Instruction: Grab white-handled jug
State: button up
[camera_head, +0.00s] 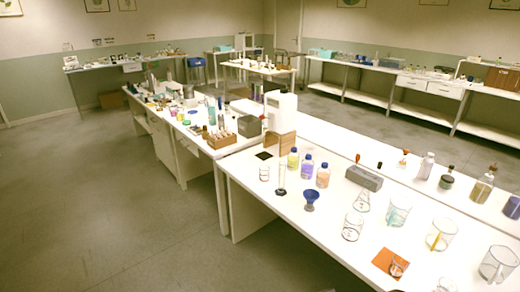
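Several clear glass vessels stand on the right part of the white bench (300,240). One jug (398,210) looks teal-tinted, and another jug (440,235) shows a yellow strip that may be its handle. A third jug (498,263) stands near the right edge. A further glass vessel (446,286) is cut off by the bottom edge. I cannot make out a white handle on any of them at this size. My gripper is not in view.
A blue funnel (310,199), colored bottles (307,165), a grey block (364,177), a glass beaker (352,226) and an orange square (388,262) share the bench. More bottles (482,186) stand along its far side. The floor at left (100,220) is clear.

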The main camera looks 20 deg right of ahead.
aim_at(499, 262)
jog(key=z, duration=1.7)
